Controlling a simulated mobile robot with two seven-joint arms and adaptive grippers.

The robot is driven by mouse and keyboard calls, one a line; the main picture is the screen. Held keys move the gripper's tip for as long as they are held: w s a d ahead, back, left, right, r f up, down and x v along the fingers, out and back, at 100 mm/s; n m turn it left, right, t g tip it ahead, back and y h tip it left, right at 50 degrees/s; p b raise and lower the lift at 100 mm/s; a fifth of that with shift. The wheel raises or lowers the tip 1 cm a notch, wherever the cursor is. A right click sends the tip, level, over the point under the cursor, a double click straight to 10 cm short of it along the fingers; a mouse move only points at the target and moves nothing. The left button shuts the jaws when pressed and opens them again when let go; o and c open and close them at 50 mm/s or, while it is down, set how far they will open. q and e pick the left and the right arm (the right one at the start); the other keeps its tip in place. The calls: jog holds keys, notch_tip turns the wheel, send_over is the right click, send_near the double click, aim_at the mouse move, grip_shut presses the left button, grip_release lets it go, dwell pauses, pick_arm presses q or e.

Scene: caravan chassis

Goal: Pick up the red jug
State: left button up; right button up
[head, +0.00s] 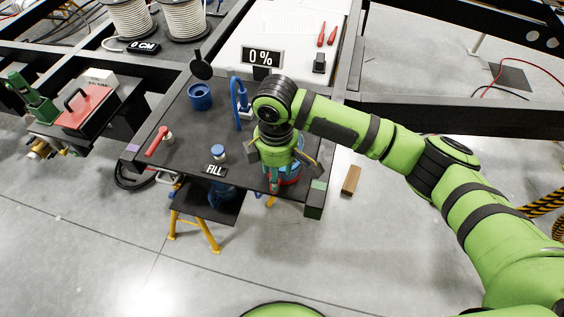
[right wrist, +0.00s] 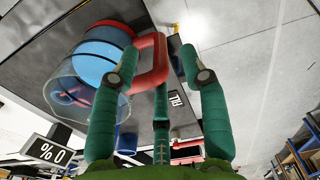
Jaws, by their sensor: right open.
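The red jug is clear-walled, with a red rim, a red handle and blue inside. In the head view the jug (head: 291,174) stands near the front right corner of the dark table, mostly hidden behind my right gripper (head: 283,178). In the right wrist view the jug's red handle (right wrist: 151,62) lies at the open fingers of my right gripper (right wrist: 160,62), with its body to the left. The fingers are open and spread; I cannot tell whether they touch the handle. My left gripper is not in view.
On the dark table (head: 185,125) are a blue cup (head: 200,97), a red-handled valve (head: 158,140), a blue-and-white fitting (head: 219,153) and a FILL sign (head: 214,170). A 0 % display (head: 262,56) stands behind. A wooden block (head: 351,180) lies on the floor at right.

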jog(key=f, duration=0.2)
jog(key=f+p, duration=0.1)
jog(key=f, duration=0.3)
jog(key=shift+w+a+p, duration=0.25)
jog(key=shift+a+p, duration=0.1)
jog(key=shift+a, duration=0.05)
jog(key=shift+f, duration=0.45)
jog(key=shift+c, duration=0.4)
grip_shut()
jog(key=shift+w+r, duration=0.1)
